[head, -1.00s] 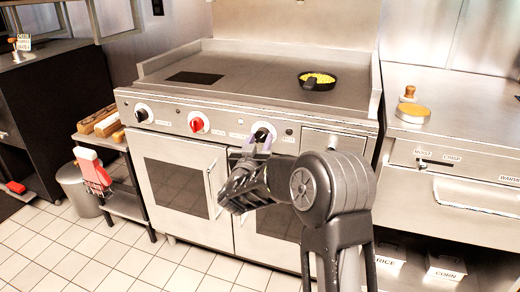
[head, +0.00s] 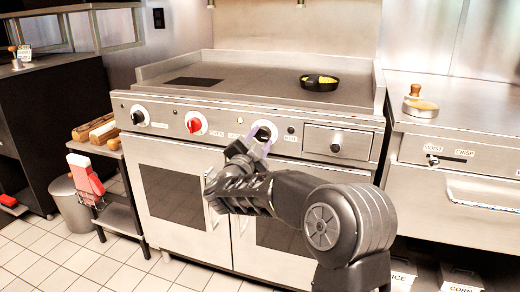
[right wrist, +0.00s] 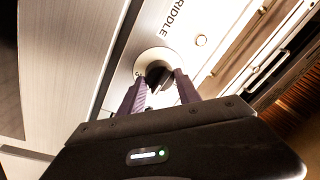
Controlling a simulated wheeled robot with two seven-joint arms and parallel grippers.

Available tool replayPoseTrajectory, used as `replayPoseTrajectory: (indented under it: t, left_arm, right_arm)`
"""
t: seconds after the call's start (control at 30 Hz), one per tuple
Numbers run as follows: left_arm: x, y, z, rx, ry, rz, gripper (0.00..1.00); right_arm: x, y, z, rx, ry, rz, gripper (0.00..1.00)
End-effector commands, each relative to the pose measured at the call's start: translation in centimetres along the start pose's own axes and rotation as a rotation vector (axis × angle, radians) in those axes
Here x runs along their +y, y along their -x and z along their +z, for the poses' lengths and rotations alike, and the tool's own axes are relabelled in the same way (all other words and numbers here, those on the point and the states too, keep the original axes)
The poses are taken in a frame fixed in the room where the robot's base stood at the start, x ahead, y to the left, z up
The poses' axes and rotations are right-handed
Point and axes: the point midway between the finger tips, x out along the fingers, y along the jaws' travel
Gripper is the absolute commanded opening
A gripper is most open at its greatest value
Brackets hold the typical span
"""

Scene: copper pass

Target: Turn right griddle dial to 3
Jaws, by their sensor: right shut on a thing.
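The right griddle dial (head: 263,133) is a black knob on a pale round plate, on the front panel of the steel griddle (head: 250,106). My right gripper (head: 258,147) reaches it from the front. In the right wrist view the two purple fingers (right wrist: 160,88) stand on either side of the dark dial (right wrist: 158,73) and are shut on it. The lettering "RIDDLE" shows beside the dial there. The number that the dial points to cannot be read. My left gripper is not in view.
A red dial (head: 195,123) and a black dial (head: 139,117) sit farther left on the panel. A black pan (head: 320,84) with yellow food stands on the griddle top. A steel counter (head: 440,120) stands at right, a low rack (head: 122,215) at left.

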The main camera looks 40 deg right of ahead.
Motion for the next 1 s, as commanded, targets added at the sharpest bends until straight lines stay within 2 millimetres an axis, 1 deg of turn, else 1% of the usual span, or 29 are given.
replayPoseTrajectory:
  t: [0.03,0.5,0.8,1.0]
  left_arm:
    - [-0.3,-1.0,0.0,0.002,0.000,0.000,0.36]
    - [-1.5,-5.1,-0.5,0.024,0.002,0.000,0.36]
    - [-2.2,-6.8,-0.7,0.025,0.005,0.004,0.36]
    - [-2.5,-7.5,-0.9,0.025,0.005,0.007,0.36]
  right_arm:
    - [0.3,0.1,0.4,0.002,-0.044,0.003,0.00]
    - [0.3,0.1,0.5,0.040,-0.486,0.041,0.00]
    - [0.1,0.1,0.5,0.063,-0.758,0.064,0.00]
    - [0.0,0.0,0.4,0.075,-0.898,0.075,0.00]
